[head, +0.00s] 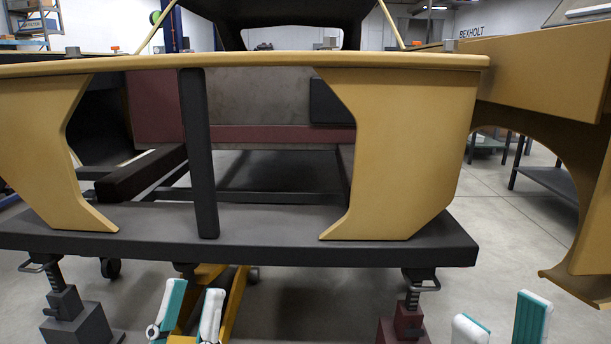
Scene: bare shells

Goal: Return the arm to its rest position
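My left gripper (194,290) is at the bottom, left of the middle, with its two white and teal fingers pointing up. The fingers stand apart with nothing visible between them. My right gripper (500,307) is at the bottom right; its two fingers are wider apart and also empty. Only the finger ends of the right gripper show. Both grippers appear in front of and below the dark beam (280,238) of the car shell, apart from it. The rest of both arms is hidden below the picture edge.
A tan car body shell (400,150) fills the view ahead, its open end facing me. It rests on jack stands, one grey (75,318) and one dark red (403,327). A yellow jack (232,300) shows behind my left gripper. A tan panel (550,75) juts in at right. Floor (490,220) is clear at right.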

